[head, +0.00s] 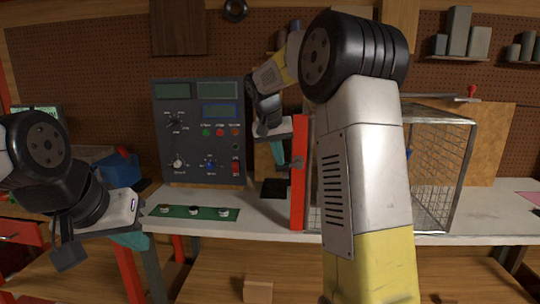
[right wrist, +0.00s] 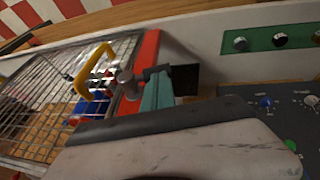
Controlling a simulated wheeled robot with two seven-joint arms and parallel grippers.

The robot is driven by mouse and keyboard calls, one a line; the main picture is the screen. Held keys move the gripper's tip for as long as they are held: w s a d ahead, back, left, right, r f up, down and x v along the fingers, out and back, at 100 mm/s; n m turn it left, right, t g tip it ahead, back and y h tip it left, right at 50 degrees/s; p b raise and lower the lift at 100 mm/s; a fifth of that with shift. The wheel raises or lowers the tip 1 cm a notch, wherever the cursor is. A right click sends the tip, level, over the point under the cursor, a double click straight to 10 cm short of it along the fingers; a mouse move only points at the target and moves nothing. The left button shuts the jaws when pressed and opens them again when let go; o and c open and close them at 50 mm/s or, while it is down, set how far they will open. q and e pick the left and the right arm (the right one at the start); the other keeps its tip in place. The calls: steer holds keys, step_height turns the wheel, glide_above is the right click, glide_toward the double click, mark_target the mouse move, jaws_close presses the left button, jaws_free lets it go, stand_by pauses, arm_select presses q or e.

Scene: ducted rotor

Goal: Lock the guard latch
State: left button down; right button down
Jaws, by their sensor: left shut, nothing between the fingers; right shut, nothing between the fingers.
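The guard is a wire-mesh cage (head: 462,165) on the white bench, with a red post (head: 298,205) at its left front edge. In the right wrist view the mesh (right wrist: 40,105) carries a yellow handle (right wrist: 88,75), and a grey metal latch piece (right wrist: 127,82) sits by the red post (right wrist: 143,60). My right gripper (head: 284,160) is shut and empty beside the post; its teal fingers (right wrist: 157,93) are close to the latch piece, contact unclear. My right arm hides much of the cage in the head view. My left gripper (head: 133,240) is shut and empty at the bench's front left.
A green strip (head: 180,212) with several knobs lies on the bench (head: 262,212). A small wooden block (head: 258,291) is low in front.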

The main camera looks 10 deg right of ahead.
mark_target(277, 170)
steer(key=f+h, duration=0.1)
steer(key=h, duration=0.1)
steer(key=f+n+h, duration=0.1)
steer(key=f+h, duration=0.1)
steer(key=f+g+h, duration=0.1)
steer(key=h, duration=0.2)
steer(key=shift+w+a+f+n, duration=0.1)
steer(key=shift+a+f+n, duration=0.2)
steer(key=shift+a, duration=0.05)
steer(key=shift+s+d+f+n+g+h, duration=0.15)
steer(key=shift+d+f+n+h, duration=0.35)
steer(key=shift+h, duration=0.75)
steer(key=shift+s+d+f+n+g+h, duration=0.15)
steer(key=shift+d+f+h, duration=0.2)
steer(key=shift+f+h, duration=0.65)
steer(key=shift+s+d+f+n+g+h, duration=0.1)
steer(key=shift+d+f+n+h, duration=0.3)
steer(key=shift+h, duration=1.05)
steer(key=shift+w, duration=0.1)
